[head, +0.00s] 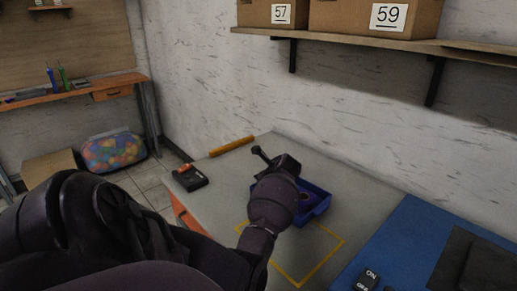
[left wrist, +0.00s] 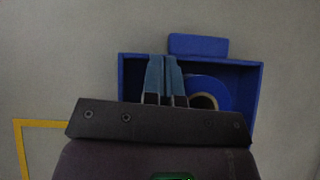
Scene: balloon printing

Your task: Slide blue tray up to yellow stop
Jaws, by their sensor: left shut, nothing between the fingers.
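The blue tray (head: 322,205) lies on the grey worktop, partly hidden behind my left arm. In the left wrist view the tray (left wrist: 255,85) has a raised tab on its far side and a blue ring with a tan core (left wrist: 205,98) inside. My left gripper (left wrist: 166,78) is shut and empty, its fingers over the tray's inside; whether they touch it I cannot tell. In the head view the left gripper (head: 277,170) is at the tray's left side. The yellow stop (head: 231,146) is a bar along the worktop's far left edge, apart from the tray. My right gripper is out of view.
A black box with an orange part (head: 189,177) sits near the worktop's left edge. A yellow outline (head: 332,252) marks the worktop on the near side of the tray. A blue mat (head: 400,245) lies at the right. The worktop between tray and stop looks clear.

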